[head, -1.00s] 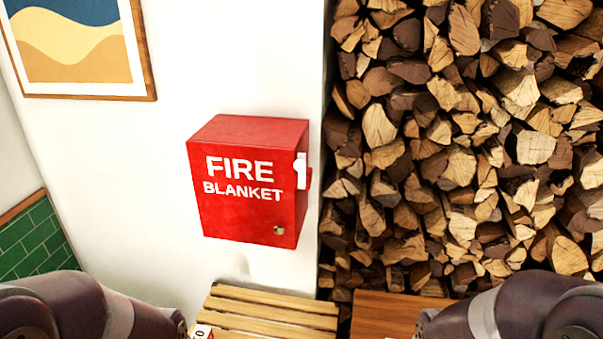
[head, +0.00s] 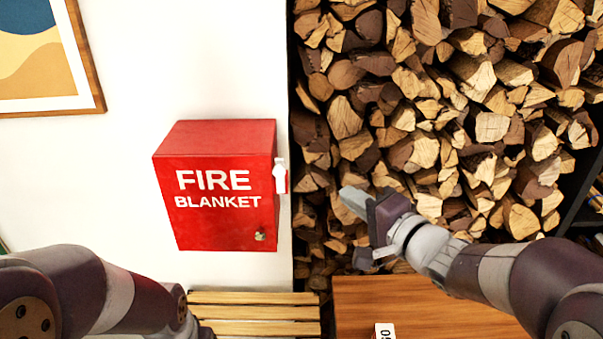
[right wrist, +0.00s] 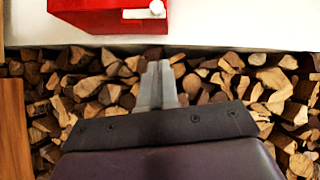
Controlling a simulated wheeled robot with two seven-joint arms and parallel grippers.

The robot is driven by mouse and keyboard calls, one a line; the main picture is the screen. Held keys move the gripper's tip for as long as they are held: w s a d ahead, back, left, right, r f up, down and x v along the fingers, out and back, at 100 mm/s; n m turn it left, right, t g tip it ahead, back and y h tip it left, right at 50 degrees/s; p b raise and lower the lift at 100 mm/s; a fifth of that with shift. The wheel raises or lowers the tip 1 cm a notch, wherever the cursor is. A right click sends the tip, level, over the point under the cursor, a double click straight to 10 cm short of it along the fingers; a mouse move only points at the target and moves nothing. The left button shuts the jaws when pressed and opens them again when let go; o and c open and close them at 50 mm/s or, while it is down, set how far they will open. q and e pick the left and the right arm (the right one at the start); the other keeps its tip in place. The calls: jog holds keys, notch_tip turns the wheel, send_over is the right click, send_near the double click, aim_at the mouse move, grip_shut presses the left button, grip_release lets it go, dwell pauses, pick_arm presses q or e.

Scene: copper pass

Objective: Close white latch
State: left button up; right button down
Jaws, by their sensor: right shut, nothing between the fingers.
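The white latch (head: 279,175) is on the right edge of the red fire blanket box (head: 215,220), which is fixed to the white wall. The latch stands upright in the head view, with a red piece beside it. In the right wrist view the latch (right wrist: 145,12) shows at the top, on the box (right wrist: 95,18). My right gripper (head: 345,195) is shut and empty, to the right of the latch and apart from it. Its fingers (right wrist: 157,70) point toward the latch in the right wrist view. My left arm shows at lower left; its gripper is out of view.
Stacked firewood (head: 440,120) fills the right side behind my right gripper. A slatted wooden bench (head: 255,312) and a wooden top (head: 430,305) lie below. A framed picture (head: 45,60) hangs at upper left. The wall around the box is clear.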

jog(key=p, duration=0.4)
send_near(282, 166)
jog(key=w, duration=0.4)
jog(key=shift+s+a+f+m, duration=0.1)
jog(key=shift+a+m, duration=0.05)
jog(key=shift+a, duration=0.4)
jog(key=shift+a+f+m, duration=0.15)
jog(key=shift+a, duration=0.4)
jog(key=shift+a+f, duration=0.1)
jog(key=shift+a, duration=0.05)
jog(key=shift+a+h+p, duration=0.2)
jog(key=shift+h+p, duration=0.1)
jog(key=shift+p, duration=0.05)
